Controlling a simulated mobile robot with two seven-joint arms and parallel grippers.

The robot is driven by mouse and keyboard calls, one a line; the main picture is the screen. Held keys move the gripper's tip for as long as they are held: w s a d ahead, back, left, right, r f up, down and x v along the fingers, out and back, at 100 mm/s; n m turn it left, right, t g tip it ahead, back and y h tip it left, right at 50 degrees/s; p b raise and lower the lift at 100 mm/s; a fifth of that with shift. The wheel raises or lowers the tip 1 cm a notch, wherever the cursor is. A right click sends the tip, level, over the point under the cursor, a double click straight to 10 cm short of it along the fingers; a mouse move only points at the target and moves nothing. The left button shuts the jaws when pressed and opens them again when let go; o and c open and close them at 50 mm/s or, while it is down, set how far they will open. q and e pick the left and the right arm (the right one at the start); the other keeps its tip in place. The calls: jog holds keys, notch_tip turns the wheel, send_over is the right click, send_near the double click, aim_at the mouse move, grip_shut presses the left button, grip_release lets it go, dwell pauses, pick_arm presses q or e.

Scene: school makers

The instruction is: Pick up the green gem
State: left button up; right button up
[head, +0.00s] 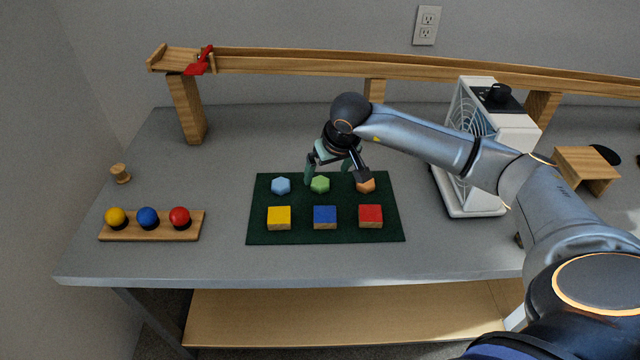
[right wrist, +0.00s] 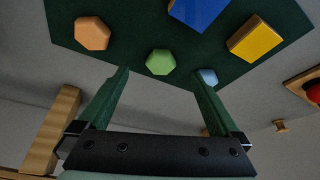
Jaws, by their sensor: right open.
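The green gem (head: 320,184) is a hexagonal piece on the dark green mat (head: 345,237), in the back row between the light blue gem (head: 281,186) and the orange gem (head: 367,186). In the right wrist view the green gem (right wrist: 160,62) lies just beyond the fingertips, centred between them. My right gripper (head: 333,178) is open and empty, close to the green gem and slightly right of it in the head view. The two fingers (right wrist: 160,80) show apart in the right wrist view. My left gripper is not in view.
Yellow (head: 279,217), blue (head: 325,217) and red (head: 371,216) blocks form the front row. A ball rack (head: 190,233) and a wooden spool (head: 120,173) stand left. A wooden ramp (head: 300,62) runs along the back; a white fan (head: 500,125) stands right.

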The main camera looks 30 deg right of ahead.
aim_at(321, 183)
jog(key=x, duration=0.5)
jog(key=shift+w+a+f, duration=0.1)
jog(key=shift+w+f, duration=0.1)
jog(key=shift+f, duration=0.1)
jog(key=c, duration=1.4)
jog(key=shift+c, duration=0.2)
jog(key=shift+r, duration=0.2)
